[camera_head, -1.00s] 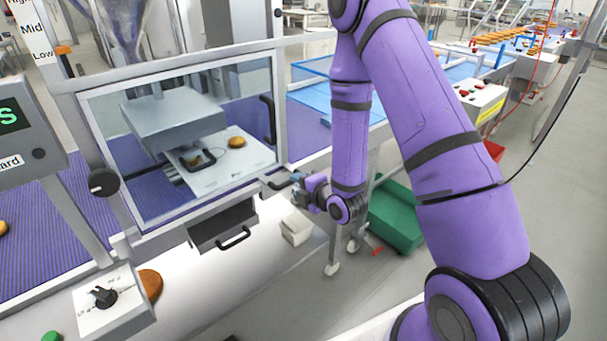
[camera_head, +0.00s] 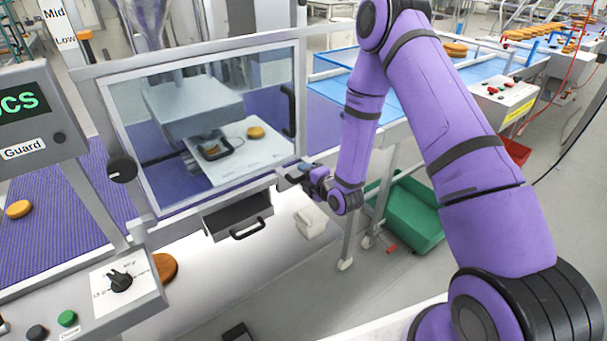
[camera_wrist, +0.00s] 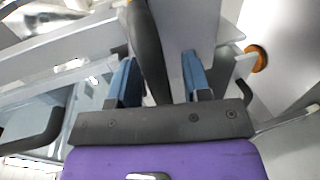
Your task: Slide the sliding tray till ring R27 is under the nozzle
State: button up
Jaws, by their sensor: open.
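The sliding tray (camera_head: 236,164) is a pale flat plate behind the clear guard window. A dark square holder (camera_head: 213,149) and a golden round (camera_head: 255,132) sit on it. I cannot read any ring label, so R27 cannot be picked out. The nozzle is hidden beneath the grey filling head (camera_head: 193,105), which stands over the tray's rear left. My gripper (camera_head: 292,176) is at the lower right corner of the guard. In the wrist view my gripper (camera_wrist: 157,78) has its blue fingers apart, on either side of a black bar (camera_wrist: 148,48). Contact cannot be told.
The guard window has a black upright handle (camera_head: 290,110). A grey drawer (camera_head: 237,213) with a black handle hangs below. A knob panel (camera_head: 120,283) stands at lower left.

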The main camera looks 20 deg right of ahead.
jog(key=shift+w+a+f, duration=0.1)
jog(key=shift+w+a, duration=0.15)
jog(key=shift+w, duration=0.35)
grip_shut()
jog(key=shift+a, duration=0.1)
jog(key=s+a, duration=0.2)
jog(key=a, duration=0.3)
jog(key=s+a, duration=0.2)
jog(key=a, duration=0.4)
jog(key=s+a, duration=0.1)
jog(key=a, duration=0.5)
jog(key=shift+s+a, duration=0.1)
jog(key=shift+s, duration=0.3)
jog(key=shift+a, duration=0.1)
grip_release()
jog(key=shift+a, duration=0.1)
